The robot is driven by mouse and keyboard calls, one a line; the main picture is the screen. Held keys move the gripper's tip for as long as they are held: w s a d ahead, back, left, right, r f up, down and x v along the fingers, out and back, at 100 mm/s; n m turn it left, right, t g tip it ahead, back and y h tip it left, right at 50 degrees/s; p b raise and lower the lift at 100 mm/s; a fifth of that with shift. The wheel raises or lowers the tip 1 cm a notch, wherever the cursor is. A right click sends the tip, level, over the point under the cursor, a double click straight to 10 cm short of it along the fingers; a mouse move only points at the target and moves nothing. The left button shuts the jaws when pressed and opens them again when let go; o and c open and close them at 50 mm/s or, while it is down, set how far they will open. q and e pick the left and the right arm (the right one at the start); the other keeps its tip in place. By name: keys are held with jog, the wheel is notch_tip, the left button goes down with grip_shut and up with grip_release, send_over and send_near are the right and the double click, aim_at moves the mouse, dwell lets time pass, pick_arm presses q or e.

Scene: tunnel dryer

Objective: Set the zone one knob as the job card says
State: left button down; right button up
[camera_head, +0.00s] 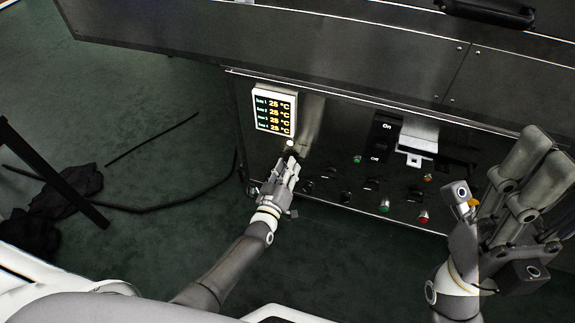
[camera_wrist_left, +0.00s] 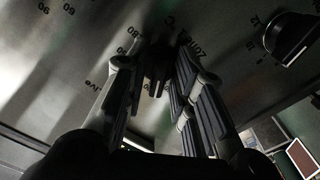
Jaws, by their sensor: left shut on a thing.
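The zone one knob (camera_wrist_left: 157,72) is a small dark knob on the grey panel, with scale numbers and a "Zone" label around it in the left wrist view. My left gripper (camera_head: 287,165) is at the left part of the control panel, below the temperature display (camera_head: 274,112). In the left wrist view its fingers (camera_wrist_left: 155,85) are shut on this knob, hiding most of it; its pointer setting cannot be read. The display shows 25 °C on several rows. My right gripper (camera_head: 496,172) is open and empty at the right. I cannot make out a job card.
The panel (camera_head: 330,135) also carries an On/Off switch (camera_head: 382,137), a white bracket-like piece (camera_head: 415,140), several dark knobs, a green button (camera_head: 384,205) and a red button (camera_head: 423,218). A dark cable (camera_head: 150,208) and dark cloth (camera_head: 70,190) lie on the green floor at left.

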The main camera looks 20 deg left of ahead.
pick_arm(q)
jog(key=shift+w+a+r+m+p, duration=0.1)
jog(key=shift+m+p, duration=0.1)
jog(key=shift+m, duration=0.35)
jog(key=shift+r+m+p, duration=0.1)
jog(key=shift+m+p, duration=0.05)
jog(key=shift+m, duration=0.4)
jog(key=shift+w, duration=0.1)
jog(key=c, duration=1.5)
grip_release()
jog(key=shift+r, duration=0.1)
jog(key=s, duration=1.2)
jog(key=shift+a+f, duration=0.15)
jog(key=shift+f, duration=0.05)
